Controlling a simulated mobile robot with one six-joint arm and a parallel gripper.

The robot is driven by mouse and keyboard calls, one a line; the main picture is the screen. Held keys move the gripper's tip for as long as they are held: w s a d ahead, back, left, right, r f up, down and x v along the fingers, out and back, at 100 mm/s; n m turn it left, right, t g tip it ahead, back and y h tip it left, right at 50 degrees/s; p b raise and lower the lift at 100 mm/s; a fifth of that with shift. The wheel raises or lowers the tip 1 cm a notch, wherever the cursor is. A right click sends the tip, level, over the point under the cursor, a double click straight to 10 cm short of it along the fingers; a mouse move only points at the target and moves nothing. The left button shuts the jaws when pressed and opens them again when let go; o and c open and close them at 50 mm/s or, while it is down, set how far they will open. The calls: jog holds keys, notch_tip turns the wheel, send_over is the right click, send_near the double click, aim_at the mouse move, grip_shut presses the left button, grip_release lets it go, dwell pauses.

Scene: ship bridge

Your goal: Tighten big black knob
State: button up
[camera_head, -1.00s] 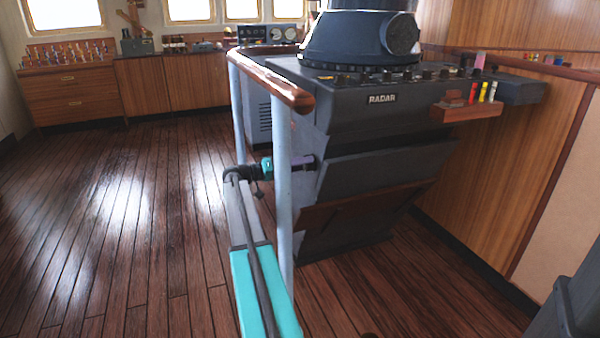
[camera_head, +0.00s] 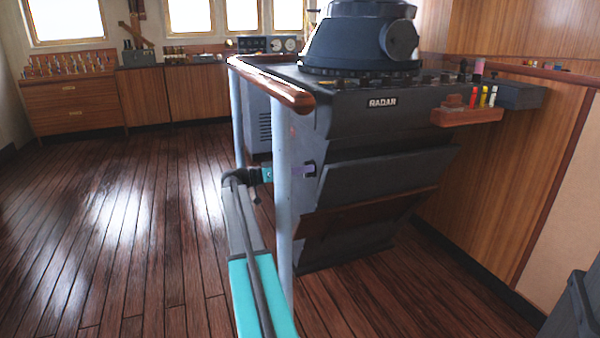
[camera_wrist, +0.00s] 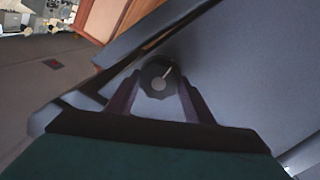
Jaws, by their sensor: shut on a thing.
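The big black knob (camera_wrist: 158,77) shows in the wrist view on the grey side of the radar console, round with a pale pointer mark. My gripper (camera_wrist: 157,93) has its two dark purple fingers on either side of the knob, shut on it. In the head view my gripper (camera_head: 304,170) is at the console's left side, behind the pale railing post, and the knob is hidden there or too small to tell.
The radar console (camera_head: 385,160) stands at centre right. A small wooden tray (camera_head: 467,116) with coloured items juts from the console. The wooden floor (camera_head: 120,240) at left is clear.

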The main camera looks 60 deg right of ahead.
jog(key=o, duration=1)
jog(key=shift+d+r, duration=0.1)
jog(key=shift+d, duration=0.1)
jog(key=shift+o, duration=0.2)
jog(key=shift+a, duration=0.1)
jog(key=shift+a, duration=0.1)
jog(key=p+v, duration=0.3)
jog(key=v, duration=1)
jog(key=shift+w+a+p, duration=0.25)
jog(key=shift+p, duration=0.05)
